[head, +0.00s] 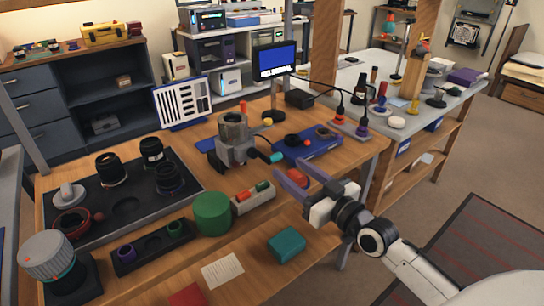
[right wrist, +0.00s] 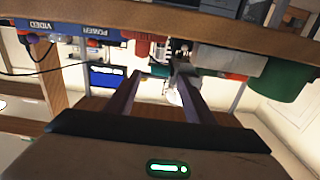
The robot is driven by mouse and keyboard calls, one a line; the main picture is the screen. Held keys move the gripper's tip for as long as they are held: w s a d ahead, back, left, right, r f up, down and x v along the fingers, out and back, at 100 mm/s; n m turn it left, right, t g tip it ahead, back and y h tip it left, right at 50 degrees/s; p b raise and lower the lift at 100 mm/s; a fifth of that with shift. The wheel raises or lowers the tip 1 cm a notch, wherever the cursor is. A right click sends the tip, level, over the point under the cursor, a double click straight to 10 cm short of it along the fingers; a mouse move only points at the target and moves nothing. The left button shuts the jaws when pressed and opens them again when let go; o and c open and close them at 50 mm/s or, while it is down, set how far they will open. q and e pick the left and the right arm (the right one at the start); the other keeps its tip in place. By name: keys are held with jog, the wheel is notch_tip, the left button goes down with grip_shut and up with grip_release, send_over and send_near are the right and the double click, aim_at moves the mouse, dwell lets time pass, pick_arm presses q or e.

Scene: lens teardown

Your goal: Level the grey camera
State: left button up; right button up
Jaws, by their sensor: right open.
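The grey camera (head: 238,152) stands on the wooden bench near the middle of the head view, with a round grey barrel (head: 233,126) pointing up. A short dark handle with a teal end (head: 277,157) sticks out on its right side. I cannot tell how far the camera is tilted. My right gripper (head: 279,176) is open and empty, its two purple fingers in front and to the right of the camera, near the teal end. Its fingers also show spread in the right wrist view (right wrist: 158,70), where the camera is hard to make out. My left gripper is not in view.
A green cylinder (head: 212,213) and a grey holder (head: 254,199) stand in front of the camera. A red object (head: 298,173) lies beside my right fingers. A blue tray (head: 312,149) lies behind them. A black lens tray (head: 75,218) fills the left. A teal box (head: 286,244) is nearer.

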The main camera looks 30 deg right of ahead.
aim_at(278, 160)
jog(key=w, duration=0.7)
jog(key=shift+w+a+f, duration=0.1)
jog(key=shift+w+a, duration=0.25)
grip_shut()
